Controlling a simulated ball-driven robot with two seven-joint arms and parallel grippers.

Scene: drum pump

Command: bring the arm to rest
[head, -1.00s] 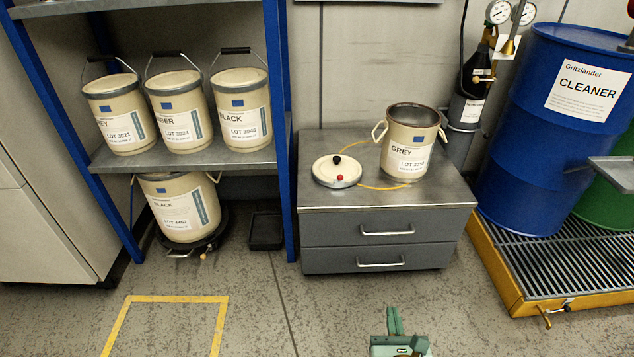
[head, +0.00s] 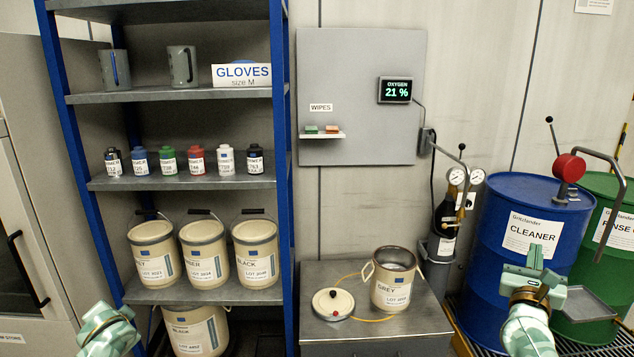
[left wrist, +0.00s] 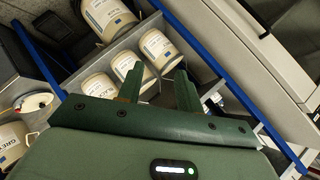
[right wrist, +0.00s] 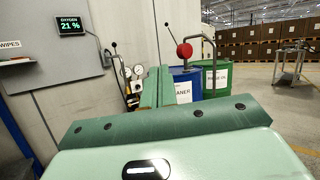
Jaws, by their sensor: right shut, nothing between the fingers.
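My right gripper (head: 535,258) is raised at the right of the head view, in front of the blue cleaner drum (head: 515,215). Its fingers are shut with nothing between them; they also show together in the right wrist view (right wrist: 156,88). My left arm shows at the lower left of the head view, in front of the shelf. In the left wrist view the left gripper (left wrist: 158,88) has its two fingers apart and nothing held between them; pails stand beyond it.
An open grey-labelled pail (head: 391,285) and a round lid (head: 333,303) sit on the low cabinet (head: 432,322). A blue-posted shelf (head: 283,130) holds pails, bottles and mugs at left. A grey tray (head: 586,305) is beside my right gripper. A gas cylinder (head: 444,222) stands by the wall.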

